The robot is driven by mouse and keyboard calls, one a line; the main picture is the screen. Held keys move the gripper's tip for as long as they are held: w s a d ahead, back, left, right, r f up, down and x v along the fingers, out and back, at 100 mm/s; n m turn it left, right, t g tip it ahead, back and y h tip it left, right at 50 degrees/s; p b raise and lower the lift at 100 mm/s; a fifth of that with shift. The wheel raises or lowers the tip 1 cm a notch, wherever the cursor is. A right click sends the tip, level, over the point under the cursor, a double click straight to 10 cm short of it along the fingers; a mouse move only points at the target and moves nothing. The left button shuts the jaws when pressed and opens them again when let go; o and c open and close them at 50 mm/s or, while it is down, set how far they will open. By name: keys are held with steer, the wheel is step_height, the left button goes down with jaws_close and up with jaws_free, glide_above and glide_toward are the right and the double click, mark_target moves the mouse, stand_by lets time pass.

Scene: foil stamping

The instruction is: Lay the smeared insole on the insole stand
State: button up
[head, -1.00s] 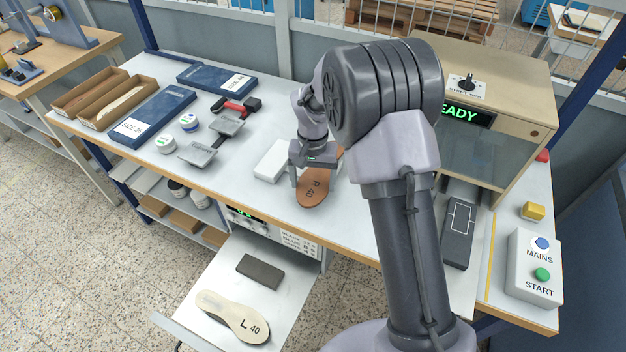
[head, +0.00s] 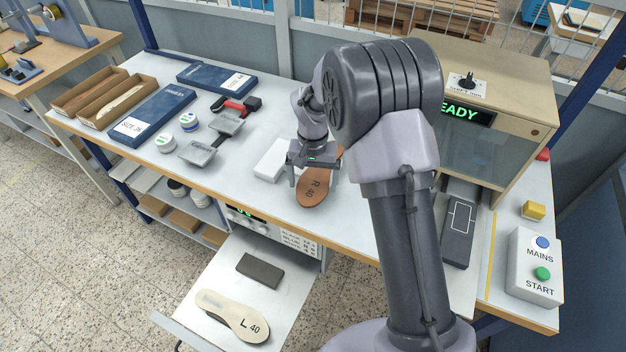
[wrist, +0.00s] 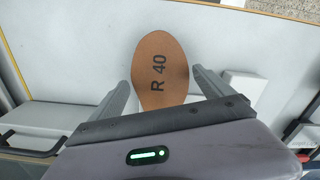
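A brown insole marked R 40 (head: 314,190) lies near the front edge of the bench; it also shows in the wrist view (wrist: 161,70). My gripper (head: 312,181) is over it, with one finger on each side. In the wrist view my gripper (wrist: 160,82) is open, with small gaps between the fingers and the insole. The insole's far end is hidden by my gripper. A cream insole marked L 40 (head: 232,312) lies on the lower pull-out shelf. No smear is clear on either insole, and I cannot tell which thing is the insole stand.
A white block (head: 271,160) stands just left of the R 40 insole. The beige machine (head: 500,85) reading READY is at right, with a dark plate (head: 459,234) before it. A button box (head: 534,268) is at the right front. A dark block (head: 260,270) lies on the pull-out shelf.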

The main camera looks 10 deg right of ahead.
steer(key=shift+o, duration=0.3)
step_height(320, 180, up, 18)
steer(key=p, duration=0.5)
steer(key=shift+f+p, duration=0.25)
steer(key=shift+p, duration=0.1)
